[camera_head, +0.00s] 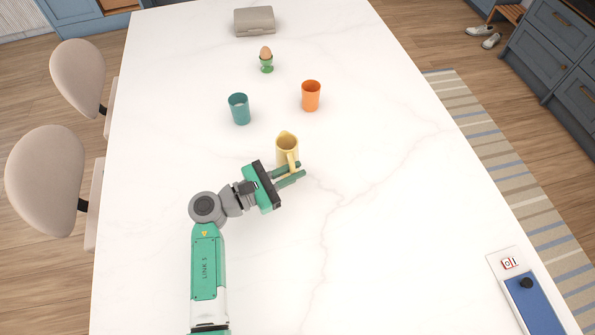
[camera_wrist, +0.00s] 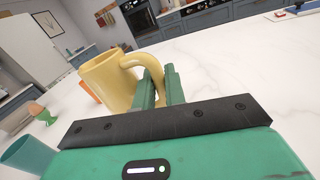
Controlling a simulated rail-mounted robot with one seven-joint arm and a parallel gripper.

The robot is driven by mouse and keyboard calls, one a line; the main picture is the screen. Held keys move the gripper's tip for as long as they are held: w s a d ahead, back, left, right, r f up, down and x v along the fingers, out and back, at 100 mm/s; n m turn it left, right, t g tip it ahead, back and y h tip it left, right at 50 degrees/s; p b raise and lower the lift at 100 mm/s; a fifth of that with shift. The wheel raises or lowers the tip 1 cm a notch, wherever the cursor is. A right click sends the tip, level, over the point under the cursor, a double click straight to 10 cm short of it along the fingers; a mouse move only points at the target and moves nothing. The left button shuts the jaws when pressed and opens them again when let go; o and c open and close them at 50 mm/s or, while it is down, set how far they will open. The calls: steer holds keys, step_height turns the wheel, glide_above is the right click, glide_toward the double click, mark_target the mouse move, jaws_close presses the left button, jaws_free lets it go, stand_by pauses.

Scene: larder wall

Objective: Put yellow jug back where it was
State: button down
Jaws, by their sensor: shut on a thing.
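The yellow jug (camera_head: 287,147) stands upright, or nearly so, at the middle of the white table, its handle facing my gripper. I cannot tell whether its base touches the table. My gripper (camera_head: 289,175) reaches it from the lower left in the head view. In the wrist view the jug (camera_wrist: 101,80) is large at the upper left, and its handle runs down to the green fingers of my gripper (camera_wrist: 159,88). The fingers are shut on the handle; the exact contact is partly hidden by the fingers.
A teal cup (camera_head: 239,109) and an orange cup (camera_head: 311,96) stand beyond the jug. Behind them are an egg in a green egg cup (camera_head: 267,65) and a grey case (camera_head: 254,21). The table (camera_head: 400,190) is clear right of the jug.

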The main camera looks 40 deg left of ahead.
steer(key=w+f+b, duration=0.1)
steer(key=f, duration=0.1)
steer(key=w+a+f, duration=0.1)
steer(key=w+f, duration=0.1)
steer(key=shift+a+b, duration=0.1)
steer(key=shift+b, duration=0.3)
steer(key=shift+r, duration=0.1)
steer(key=c, duration=1.5)
jaws_free()
steer(key=shift+o, duration=0.2)
steer(key=p+v, duration=0.1)
steer(key=v, duration=1.1)
steer(key=shift+p, duration=0.35)
